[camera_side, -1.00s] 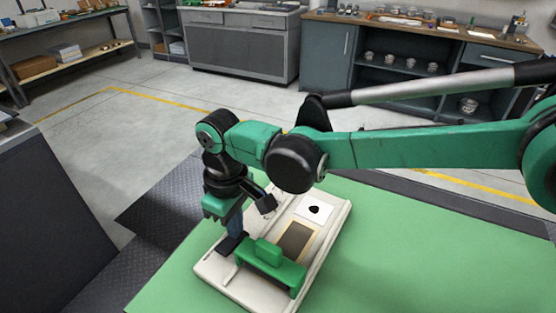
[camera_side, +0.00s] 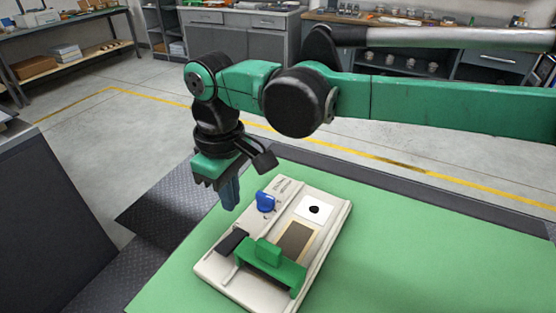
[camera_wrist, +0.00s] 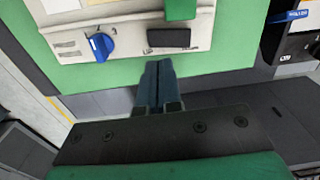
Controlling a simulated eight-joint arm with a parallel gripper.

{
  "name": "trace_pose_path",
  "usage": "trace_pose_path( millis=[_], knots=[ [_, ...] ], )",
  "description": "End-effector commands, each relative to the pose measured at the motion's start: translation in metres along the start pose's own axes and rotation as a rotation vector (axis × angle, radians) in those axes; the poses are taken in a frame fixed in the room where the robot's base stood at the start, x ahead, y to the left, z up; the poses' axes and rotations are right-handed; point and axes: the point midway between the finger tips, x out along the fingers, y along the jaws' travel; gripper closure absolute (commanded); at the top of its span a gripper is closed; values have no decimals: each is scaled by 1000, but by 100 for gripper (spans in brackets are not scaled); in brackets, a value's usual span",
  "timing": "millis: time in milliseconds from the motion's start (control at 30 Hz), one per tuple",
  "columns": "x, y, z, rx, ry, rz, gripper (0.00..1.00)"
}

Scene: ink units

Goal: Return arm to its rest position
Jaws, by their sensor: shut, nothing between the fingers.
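My gripper (camera_side: 230,193) hangs pointing down beside the left edge of the ink unit, raised above it. In the wrist view my gripper (camera_wrist: 158,72) has its two fingers pressed together with nothing between them. The pale ink unit (camera_side: 318,250) lies on the green table top. It carries a blue knob (camera_side: 265,201), a black block (camera_side: 231,242), a green slide piece (camera_side: 270,263), a brown panel (camera_side: 296,240) and a white card with a black spot (camera_side: 314,209). The blue knob (camera_wrist: 100,46) and black block (camera_wrist: 169,38) also show in the wrist view, apart from my fingers.
The green table (camera_side: 420,260) is bare to the right of the unit. A dark cabinet side (camera_side: 50,220) stands at the left. Dark tread plate (camera_side: 165,200) covers the floor beside the table. Benches and shelves stand far back.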

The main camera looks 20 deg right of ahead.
Motion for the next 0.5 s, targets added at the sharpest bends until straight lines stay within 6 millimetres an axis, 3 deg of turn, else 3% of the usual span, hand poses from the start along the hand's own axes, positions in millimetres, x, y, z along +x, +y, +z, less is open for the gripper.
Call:
trace_pose_path(
  millis=[167,267,500],
  knots=[
    [-5,7,3,18,13,1,100],
    [-18,26,14,68,49,5,100],
    [-56,93,77,276,210,39,100]
  ],
)
